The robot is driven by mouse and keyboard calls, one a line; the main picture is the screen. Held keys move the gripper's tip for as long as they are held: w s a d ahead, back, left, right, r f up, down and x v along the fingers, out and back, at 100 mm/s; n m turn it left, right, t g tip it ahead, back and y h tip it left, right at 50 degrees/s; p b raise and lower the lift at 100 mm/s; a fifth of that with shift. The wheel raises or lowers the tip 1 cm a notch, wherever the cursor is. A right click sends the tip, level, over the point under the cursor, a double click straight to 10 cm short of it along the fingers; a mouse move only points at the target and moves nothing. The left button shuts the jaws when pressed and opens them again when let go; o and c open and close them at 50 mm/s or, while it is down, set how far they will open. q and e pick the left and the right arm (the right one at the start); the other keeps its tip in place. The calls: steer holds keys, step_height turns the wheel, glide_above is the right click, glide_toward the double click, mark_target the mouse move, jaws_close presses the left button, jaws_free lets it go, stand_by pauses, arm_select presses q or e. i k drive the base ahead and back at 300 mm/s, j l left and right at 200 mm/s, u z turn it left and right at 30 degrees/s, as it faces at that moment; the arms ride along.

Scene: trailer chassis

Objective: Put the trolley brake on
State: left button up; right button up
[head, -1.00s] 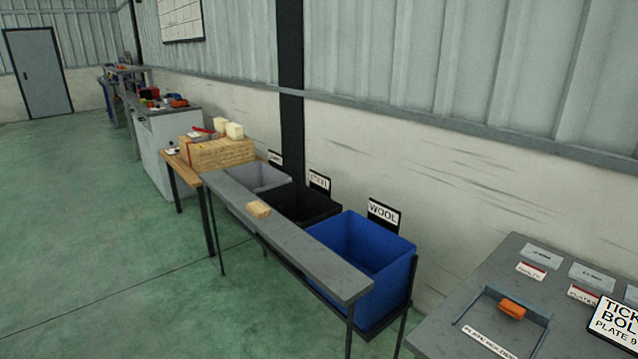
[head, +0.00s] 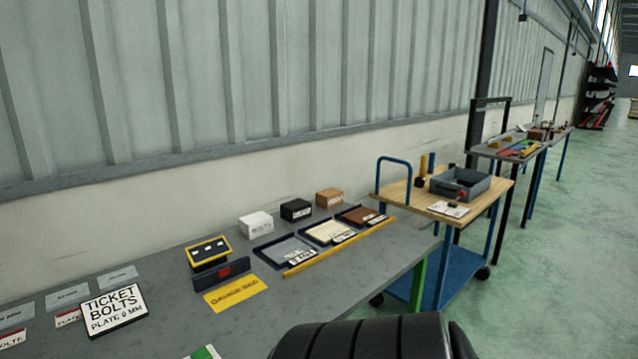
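A trolley with a wooden top (head: 412,201), blue legs, a blue lower shelf (head: 462,268) and a blue push handle (head: 393,160) stands at the right in the head view, past the end of the grey bench. Dark castors show at its foot, one at the near left (head: 376,299) and one at the right (head: 483,272). I cannot make out a brake lever or its position. Neither of my grippers is in view. A dark ribbed rounded part at the bottom edge looks like part of my arm.
The grey bench (head: 345,275) fills the lower left, with trays, small boxes and a "TICKET BOLTS" sign (head: 115,309). A grey bin (head: 460,184) sits on the trolley. Further tables (head: 508,146) stand behind. Green floor at the right (head: 580,250) is clear.

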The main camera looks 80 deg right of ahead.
mark_target(461, 193)
steer(key=z, duration=3.45)
steer(key=i+l, duration=0.2)
steer(key=i, duration=0.35)
steer(key=i+l, duration=0.15)
steer(key=i, duration=0.4)
steer(key=i+l, duration=0.2)
steer(key=i, duration=0.3)
steer(key=i+l, duration=0.2)
steer(key=i, duration=0.35)
steer(key=i+l, duration=0.15)
steer(key=i, duration=0.4)
steer(key=i+l, duration=0.2)
steer(key=i, duration=0.35)
steer(key=l+z, duration=0.05)
